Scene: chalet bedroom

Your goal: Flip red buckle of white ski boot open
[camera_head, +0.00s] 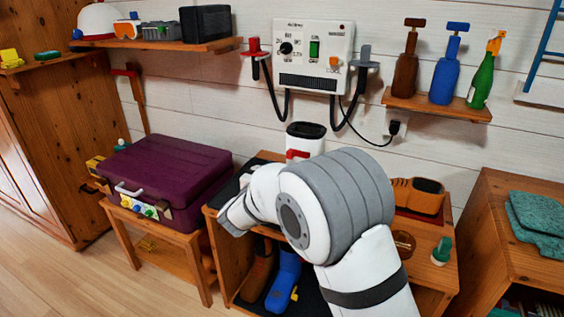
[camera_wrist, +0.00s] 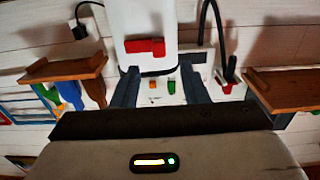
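The white ski boot (camera_head: 306,133) stands on the wooden bench behind my arm in the head view, its lower part hidden. Its red buckle (camera_head: 297,154) shows just above my arm, lying against the boot. In the wrist view, which is upside down, the boot (camera_wrist: 163,18) enters from the top with the red buckle (camera_wrist: 144,46) across it. My gripper (camera_wrist: 157,78) is open and empty. Its two dark fingers are apart, pointing toward the boot, with the buckle between their lines and beyond the tips. No contact shows. In the head view my arm hides the fingertips.
A wall-mounted dryer unit (camera_head: 314,55) with black hoses hangs behind the boot. A purple suitcase (camera_head: 166,172) lies on a small table at left. Brown shoes (camera_head: 417,196) and a round brown tin (camera_head: 404,243) are right of my arm.

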